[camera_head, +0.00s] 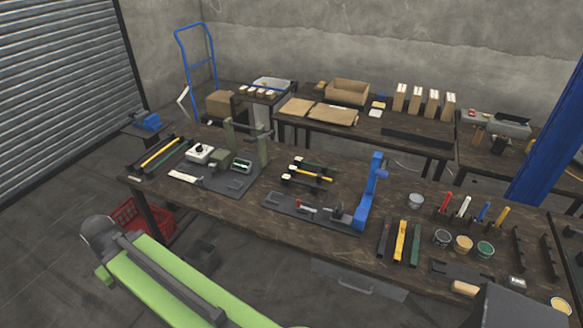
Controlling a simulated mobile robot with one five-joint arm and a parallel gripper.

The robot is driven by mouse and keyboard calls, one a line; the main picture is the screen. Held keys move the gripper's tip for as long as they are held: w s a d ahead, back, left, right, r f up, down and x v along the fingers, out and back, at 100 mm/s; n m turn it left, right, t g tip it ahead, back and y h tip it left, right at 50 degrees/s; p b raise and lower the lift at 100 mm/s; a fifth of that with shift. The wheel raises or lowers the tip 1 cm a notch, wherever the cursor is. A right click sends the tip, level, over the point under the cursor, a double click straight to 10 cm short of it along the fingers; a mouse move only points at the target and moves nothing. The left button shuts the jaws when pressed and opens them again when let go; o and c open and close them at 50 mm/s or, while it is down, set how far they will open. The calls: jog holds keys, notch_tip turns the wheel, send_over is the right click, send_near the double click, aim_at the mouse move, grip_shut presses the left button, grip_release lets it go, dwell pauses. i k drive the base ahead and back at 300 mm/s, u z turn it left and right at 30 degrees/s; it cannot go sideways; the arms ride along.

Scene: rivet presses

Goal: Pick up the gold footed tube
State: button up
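The gold tube (311,174) lies low on the long wooden workbench (240,205), near its middle. It has black end pieces that look like feet. A dark tube (318,165) with similar black ends lies just behind it. Both are small, so fine detail is unclear. Other yellow pieces are a long yellow bar (160,153) at the bench's left end and a yellow strip (400,241) on the right; I cannot tell whether these have feet. A green arm link of mine crosses the lower left, in front of the bench. My gripper is not visible.
A green-grey press (262,145) stands left of the tubes, and a blue press (372,190) on a dark plate stands right. Small cups and coloured-handled tools fill the bench's right part. A red crate (135,215) sits on the floor. A blue post (550,130) rises at right.

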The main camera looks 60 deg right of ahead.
aim_at(293, 170)
jog(key=z, duration=0.25)
jog(key=i, duration=0.9)
jog(key=z, duration=0.55)
jog(key=k, duration=0.7)
jog(key=z, duration=0.15)
jog(key=i, duration=1.2)
jog(key=u, duration=0.05)
